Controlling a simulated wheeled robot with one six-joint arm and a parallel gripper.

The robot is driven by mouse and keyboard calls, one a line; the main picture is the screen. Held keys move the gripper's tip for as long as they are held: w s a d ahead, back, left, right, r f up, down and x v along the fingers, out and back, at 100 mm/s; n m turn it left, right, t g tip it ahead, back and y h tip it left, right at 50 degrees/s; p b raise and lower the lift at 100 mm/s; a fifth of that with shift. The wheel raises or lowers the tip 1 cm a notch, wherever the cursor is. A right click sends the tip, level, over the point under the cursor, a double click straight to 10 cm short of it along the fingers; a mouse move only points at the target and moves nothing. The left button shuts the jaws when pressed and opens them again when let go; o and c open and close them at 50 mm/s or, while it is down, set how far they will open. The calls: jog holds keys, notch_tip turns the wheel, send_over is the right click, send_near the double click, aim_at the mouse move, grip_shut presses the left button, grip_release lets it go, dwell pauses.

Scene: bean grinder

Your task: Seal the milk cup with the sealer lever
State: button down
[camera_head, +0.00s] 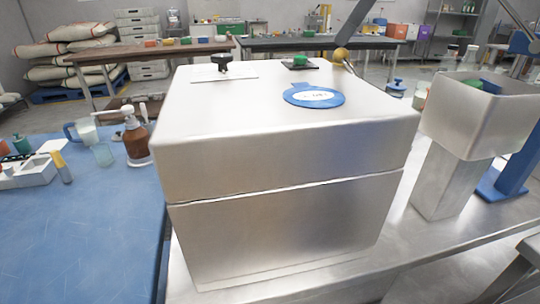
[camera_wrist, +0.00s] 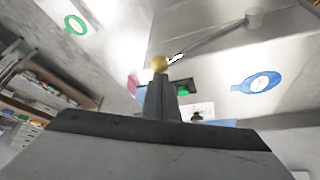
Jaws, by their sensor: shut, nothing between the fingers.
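A yellow ball knob (camera_head: 340,55) shows beyond the back right of a large metal box, with a thin grey rod at it. In the wrist view the knob (camera_wrist: 159,63) is at the fingertips of my gripper (camera_wrist: 160,80), and a thin grey lever rod (camera_wrist: 215,38) runs from near it to the upper right. My gripper is shut with nothing between its fingers. I cannot tell whether the fingertips touch the knob. My gripper is not clearly seen in the head view. I cannot pick out the milk cup in either view.
The metal box (camera_head: 275,165) fills the middle; a blue disc (camera_head: 313,95) and a black knob (camera_head: 223,62) are on top. A metal bin (camera_head: 475,115) and a blue stand (camera_head: 515,170) are at right. A pump bottle (camera_head: 136,138) and glass (camera_head: 103,153) stand left.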

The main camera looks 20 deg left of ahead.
jog(key=shift+f, duration=0.15)
jog(key=shift+w+a+f, duration=0.15)
jog(key=shift+f, duration=0.3)
dwell(0.6)
jog(key=shift+w+f, duration=0.1)
jog(key=shift+f, duration=0.25)
jog(key=shift+a+f, duration=0.1)
jog(key=shift+f, duration=0.05)
jog(key=shift+w+f, duration=0.1)
jog(key=shift+f, duration=0.3)
jog(key=shift+a+f, duration=0.1)
jog(key=shift+f, duration=0.2)
dwell(4.8)
